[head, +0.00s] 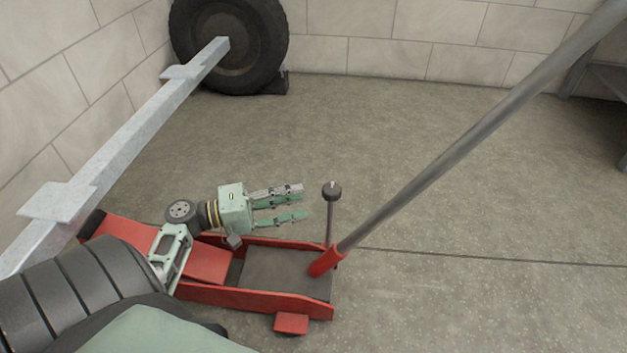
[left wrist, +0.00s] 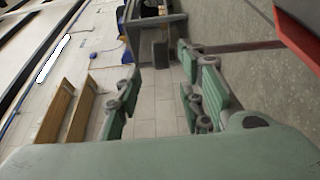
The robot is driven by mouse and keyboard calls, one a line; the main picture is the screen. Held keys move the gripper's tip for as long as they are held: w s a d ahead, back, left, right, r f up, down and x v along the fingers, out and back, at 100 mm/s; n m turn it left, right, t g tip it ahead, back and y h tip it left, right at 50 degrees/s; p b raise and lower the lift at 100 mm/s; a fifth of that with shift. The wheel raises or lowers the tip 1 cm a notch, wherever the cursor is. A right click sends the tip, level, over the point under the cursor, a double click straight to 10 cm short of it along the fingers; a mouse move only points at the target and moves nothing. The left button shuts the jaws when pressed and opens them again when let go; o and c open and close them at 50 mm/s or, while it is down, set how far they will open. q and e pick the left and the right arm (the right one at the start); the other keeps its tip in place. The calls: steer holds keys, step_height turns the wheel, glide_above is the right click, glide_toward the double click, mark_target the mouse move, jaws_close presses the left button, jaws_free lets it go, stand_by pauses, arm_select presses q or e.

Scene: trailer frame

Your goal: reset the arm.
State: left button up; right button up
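My left gripper (head: 304,203) is above the rear part of a red floor jack (head: 215,295), with its fingers pointing right. The fingers are apart and nothing shows between them. In the left wrist view the open fingers (left wrist: 160,88) also have an empty gap between them. A thin upright rod with a dark knob (head: 332,191) stands just right of the fingertips, apart from them. The jack's long grey handle (head: 455,155) rises to the upper right from a red socket (head: 326,262). My right gripper is not in view.
A pale metal frame beam (head: 130,140) runs along the left. A black tyre (head: 262,50) stands at the back by the block wall. The floor (head: 480,290) right of the jack is clear. A dark bench or stand (head: 607,85) is at the far right.

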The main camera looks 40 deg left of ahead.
arm_select(q)
steer(key=shift+v, duration=1.15)
steer(key=shift+r, duration=0.1)
